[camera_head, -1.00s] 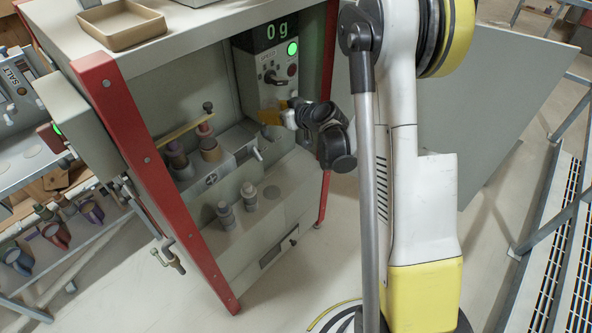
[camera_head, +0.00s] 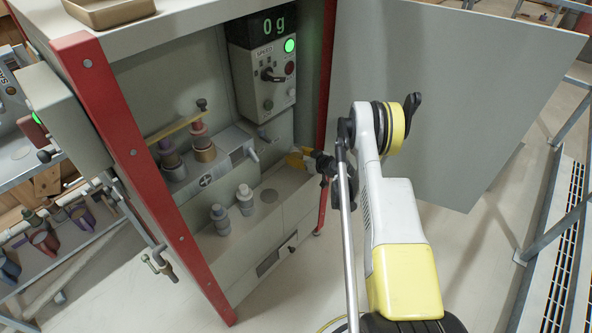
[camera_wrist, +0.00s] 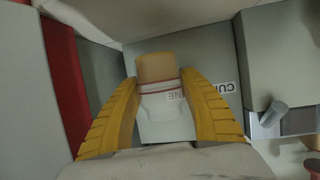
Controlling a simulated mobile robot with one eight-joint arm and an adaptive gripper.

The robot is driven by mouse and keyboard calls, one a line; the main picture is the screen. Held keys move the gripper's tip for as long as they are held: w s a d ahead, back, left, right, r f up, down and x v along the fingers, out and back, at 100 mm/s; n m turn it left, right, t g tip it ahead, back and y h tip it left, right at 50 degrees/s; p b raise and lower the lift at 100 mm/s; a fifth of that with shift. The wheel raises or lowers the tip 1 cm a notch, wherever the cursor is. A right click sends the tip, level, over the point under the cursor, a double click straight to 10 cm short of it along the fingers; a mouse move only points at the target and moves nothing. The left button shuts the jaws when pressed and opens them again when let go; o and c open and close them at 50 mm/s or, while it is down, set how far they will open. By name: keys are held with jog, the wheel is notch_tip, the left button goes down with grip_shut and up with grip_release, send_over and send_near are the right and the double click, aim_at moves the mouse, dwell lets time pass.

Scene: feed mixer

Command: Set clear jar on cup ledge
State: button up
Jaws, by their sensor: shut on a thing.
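My gripper (camera_wrist: 160,84) is shut on a clear jar (camera_wrist: 158,103), with one yellow finger on each side. The jar looks pale, with a tan top and a thin red band, and it carries partly readable lettering. In the wrist view, a pale ledge surface lies behind it, with a partly hidden label (camera_wrist: 223,88) that seems to begin "CU". In the head view my gripper (camera_head: 298,158) is inside the red-framed machine, near the back right of the lower ledge (camera_head: 285,182). The jar cannot be made out there. Whether it touches the ledge cannot be told.
Two grey bottles (camera_head: 245,200) stand on the lower ledge beside a dark round mark (camera_head: 269,195). Capped jars (camera_head: 203,150) stand on the higher shelf at left. A lever (camera_head: 252,154) juts out nearby. The red post (camera_head: 325,120) stands close to my arm.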

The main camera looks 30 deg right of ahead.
aim_at(296, 172)
notch_tip(296, 172, down, 6)
jog(key=shift+r+b, duration=0.15)
jog(key=shift+b, duration=0.85)
jog(key=shift+r, duration=0.15)
jog(key=o, duration=1.3)
jog(key=shift+s, duration=0.1)
